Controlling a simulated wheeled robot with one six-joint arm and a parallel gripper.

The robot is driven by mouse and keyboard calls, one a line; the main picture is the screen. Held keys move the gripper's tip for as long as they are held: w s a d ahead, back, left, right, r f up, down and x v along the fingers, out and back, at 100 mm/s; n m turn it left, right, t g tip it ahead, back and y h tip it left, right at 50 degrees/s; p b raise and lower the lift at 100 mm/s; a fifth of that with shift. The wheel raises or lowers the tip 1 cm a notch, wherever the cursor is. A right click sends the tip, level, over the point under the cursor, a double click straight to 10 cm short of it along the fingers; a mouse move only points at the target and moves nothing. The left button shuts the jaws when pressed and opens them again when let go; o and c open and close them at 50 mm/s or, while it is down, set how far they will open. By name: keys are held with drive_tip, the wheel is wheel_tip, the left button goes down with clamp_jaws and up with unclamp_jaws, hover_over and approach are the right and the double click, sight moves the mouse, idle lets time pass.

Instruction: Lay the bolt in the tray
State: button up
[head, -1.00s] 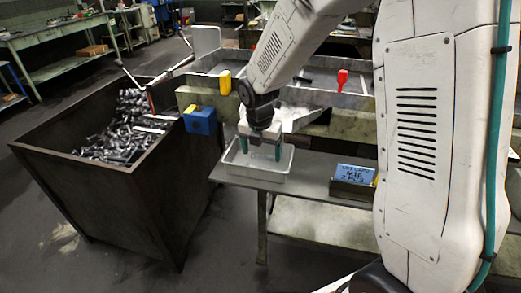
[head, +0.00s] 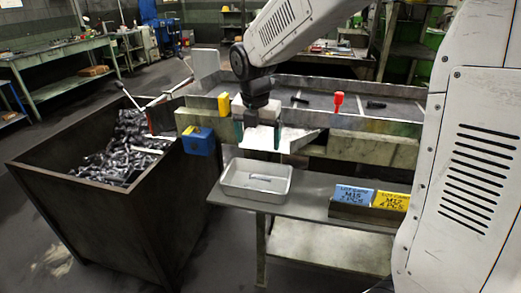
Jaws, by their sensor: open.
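The light grey tray (head: 252,194) stands on a small table below the machine. A small bright bolt (head: 260,178) lies inside the tray, apart from my gripper. My gripper (head: 258,145) is above and behind the tray in the picture, pointing down in front of a pale chute (head: 293,137). Its two teal fingers are spread with nothing between them.
A large dark bin (head: 85,205) full of metal pieces stands at left. A blue box (head: 198,143) hangs beside it. Blue and yellow lot cards (head: 354,195) stand in a holder right of the tray. A red-handled item (head: 338,100) and dark pieces lie on the machine bed.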

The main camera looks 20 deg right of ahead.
drive_tip(key=shift+r, duration=0.25)
drive_tip(key=s+d+r+m, duration=0.2)
drive_tip(key=s+m, duration=1.1)
drive_tip(key=s, duration=0.1)
drive_tip(key=s+d+r+m, duration=0.1)
drive_tip(key=s+r+m, duration=0.1)
drive_tip(key=s+m, duration=1.2)
drive_tip(key=shift+s+d+r+m+y, duration=0.3)
drive_tip(key=shift+s+d+y, duration=0.1)
drive_tip(key=shift+s, duration=0.1)
